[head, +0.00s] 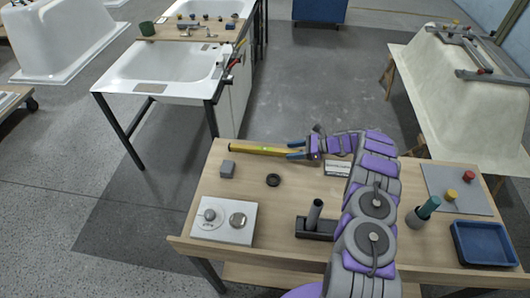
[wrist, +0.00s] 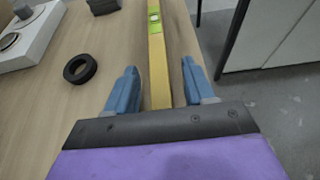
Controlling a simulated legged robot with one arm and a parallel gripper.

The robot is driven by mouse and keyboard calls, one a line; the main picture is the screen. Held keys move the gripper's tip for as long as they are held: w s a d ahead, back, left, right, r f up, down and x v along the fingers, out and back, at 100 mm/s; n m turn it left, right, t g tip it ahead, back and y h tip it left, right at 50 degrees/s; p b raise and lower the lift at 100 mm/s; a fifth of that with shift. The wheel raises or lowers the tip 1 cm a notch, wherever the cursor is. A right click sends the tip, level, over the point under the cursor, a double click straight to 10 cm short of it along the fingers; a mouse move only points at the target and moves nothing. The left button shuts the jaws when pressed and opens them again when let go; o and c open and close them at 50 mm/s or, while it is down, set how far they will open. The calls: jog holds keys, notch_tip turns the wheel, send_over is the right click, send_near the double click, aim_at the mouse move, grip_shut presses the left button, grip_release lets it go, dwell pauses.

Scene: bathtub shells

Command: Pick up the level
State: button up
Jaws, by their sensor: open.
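The level is a long yellow bar with a green vial. In the head view the level (head: 258,150) lies along the far edge of the wooden table. My gripper (head: 293,150) is at its right end. In the wrist view the level (wrist: 156,50) runs away from me between the two blue fingers of my gripper (wrist: 154,85). The fingers are open, one on each side of the bar, with a visible gap on both sides. The level's near end is hidden behind the gripper's dark body.
Floor lies beyond the far edge.

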jog(key=shift+x, duration=1.2)
jog(key=shift+c, duration=0.3)
grip_shut()
